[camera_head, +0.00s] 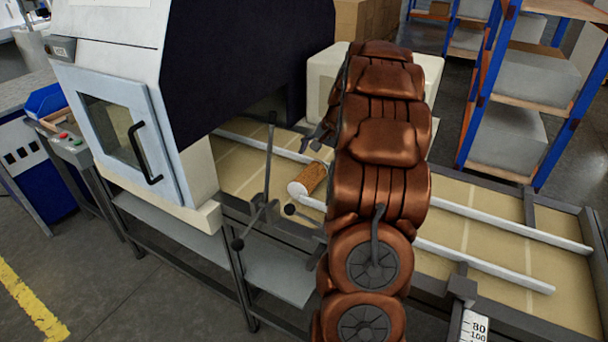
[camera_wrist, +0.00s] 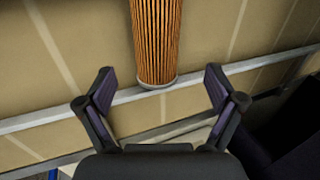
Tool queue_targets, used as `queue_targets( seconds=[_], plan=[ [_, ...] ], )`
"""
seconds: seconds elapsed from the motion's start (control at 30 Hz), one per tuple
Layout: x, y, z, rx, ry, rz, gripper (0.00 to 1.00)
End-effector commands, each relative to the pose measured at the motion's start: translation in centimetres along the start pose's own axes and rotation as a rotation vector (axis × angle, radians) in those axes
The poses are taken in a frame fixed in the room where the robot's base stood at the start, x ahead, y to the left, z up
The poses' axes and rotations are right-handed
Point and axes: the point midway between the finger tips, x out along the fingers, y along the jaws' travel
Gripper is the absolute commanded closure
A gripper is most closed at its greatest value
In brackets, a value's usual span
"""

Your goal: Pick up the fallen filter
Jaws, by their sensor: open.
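The fallen filter (camera_head: 314,178) lies on its side on the tan conveyor, an orange-brown pleated cylinder with a whitish end cap. That cap is at the conveyor's near guide rail. In the wrist view the filter (camera_wrist: 157,42) runs from the top edge down to its pale end cap, which sits between and slightly beyond my fingertips. My gripper (camera_wrist: 160,78) is open, one finger on each side of the cap's line, with nothing between the pads. In the head view my gripper (camera_head: 320,137) is mostly hidden behind my copper-coloured arm.
White guide rails (camera_head: 495,263) run along the conveyor (camera_head: 470,220). A white machine (camera_head: 130,130) with a glass door stands over its left part. A dark rod stand (camera_head: 266,185) rises near the filter. Blue shelving (camera_head: 480,95) stands at the back right.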

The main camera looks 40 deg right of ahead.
Motion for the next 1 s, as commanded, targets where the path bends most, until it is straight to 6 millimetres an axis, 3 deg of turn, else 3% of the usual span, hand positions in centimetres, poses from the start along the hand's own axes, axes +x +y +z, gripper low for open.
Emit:
queue_targets(
  seconds=[0.1, 0.2, 0.57, 1.0],
  plan=[
    [0.0, 1.1, -1.8, 0.037, 0.015, -0.009, 0.07],
    [0.3, 1.5, -2.4, 0.05, 0.021, -0.012, 0.07],
    [2.9, 1.8, -2.5, 0.055, 0.021, -0.011, 0.07],
    [7.6, 1.5, -2.4, 0.051, 0.021, -0.012, 0.07]
  ],
)
